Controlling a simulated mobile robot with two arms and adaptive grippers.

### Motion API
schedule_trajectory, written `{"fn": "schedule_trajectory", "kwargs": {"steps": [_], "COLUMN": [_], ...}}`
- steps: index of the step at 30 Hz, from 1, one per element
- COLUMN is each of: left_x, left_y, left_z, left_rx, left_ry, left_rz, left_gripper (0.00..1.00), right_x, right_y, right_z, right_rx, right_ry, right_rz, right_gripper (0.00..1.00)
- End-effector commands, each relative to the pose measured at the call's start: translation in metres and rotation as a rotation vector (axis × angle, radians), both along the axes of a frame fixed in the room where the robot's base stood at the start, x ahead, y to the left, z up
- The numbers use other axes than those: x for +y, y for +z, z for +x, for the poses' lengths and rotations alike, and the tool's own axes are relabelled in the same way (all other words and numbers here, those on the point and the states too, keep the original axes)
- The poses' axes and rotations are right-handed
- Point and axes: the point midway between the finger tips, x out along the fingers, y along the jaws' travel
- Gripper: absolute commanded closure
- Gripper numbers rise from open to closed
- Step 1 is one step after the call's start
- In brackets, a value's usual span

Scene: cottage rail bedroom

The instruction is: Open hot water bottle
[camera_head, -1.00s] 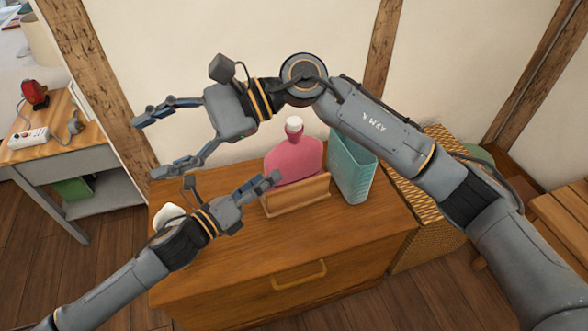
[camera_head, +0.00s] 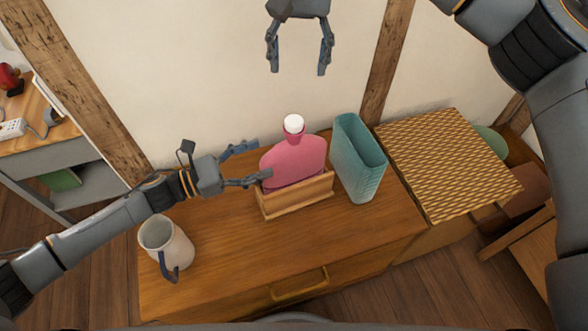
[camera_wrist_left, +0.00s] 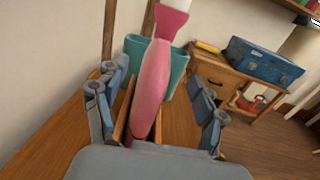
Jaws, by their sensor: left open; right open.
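A pink hot water bottle (camera_head: 293,158) with a white cap (camera_head: 293,124) stands upright in a wooden holder (camera_head: 298,196) on the dresser. My left gripper (camera_head: 256,162) is open at the bottle's left side. In the left wrist view the bottle (camera_wrist_left: 153,88) stands between the open fingers (camera_wrist_left: 160,115), seen edge-on, and I cannot tell whether they touch it. The white cap (camera_wrist_left: 177,4) is cut off at the top of that view. My right gripper (camera_head: 299,70) is open and empty, fingers pointing down, above the bottle in the head view and clear of the cap.
A teal basket (camera_head: 358,160) stands just right of the holder. A white pitcher (camera_head: 165,246) with a dark handle stands at the dresser's left, near my left arm. A woven-topped chest (camera_head: 445,165) is to the right. The dresser's front top (camera_head: 270,250) is clear.

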Motion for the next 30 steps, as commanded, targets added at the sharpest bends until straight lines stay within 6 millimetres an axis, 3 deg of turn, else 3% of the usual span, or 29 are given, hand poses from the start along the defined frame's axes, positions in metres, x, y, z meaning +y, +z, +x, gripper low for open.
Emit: {"fn": "schedule_trajectory", "kwargs": {"steps": [5,9,15,21,30], "left_x": [-0.002,-0.031,-0.057,-0.068,-0.069], "left_y": [-0.037,-0.031,-0.032,-0.032,-0.032], "left_z": [0.0,0.013,0.025,0.03,0.03], "left_rx": [0.003,-0.002,0.0,0.0,0.001], "left_ry": [0.001,-0.003,0.0,0.0,0.001], "left_rz": [-0.001,-0.005,-0.002,-0.001,0.0], "left_gripper": [0.3,0.3,0.3,0.3,0.32], "right_x": [0.0,0.001,0.001,0.001,0.001], "right_y": [0.0,0.0,0.0,0.0,0.0], "right_z": [0.0,0.0,0.0,0.0,0.0], "right_rx": [0.001,0.001,0.001,0.001,0.001], "right_ry": [0.0,0.0,0.0,0.0,0.0], "right_rz": [0.001,0.002,0.002,0.002,0.002], "right_gripper": [0.38,0.38,0.38,0.38,0.38]}}
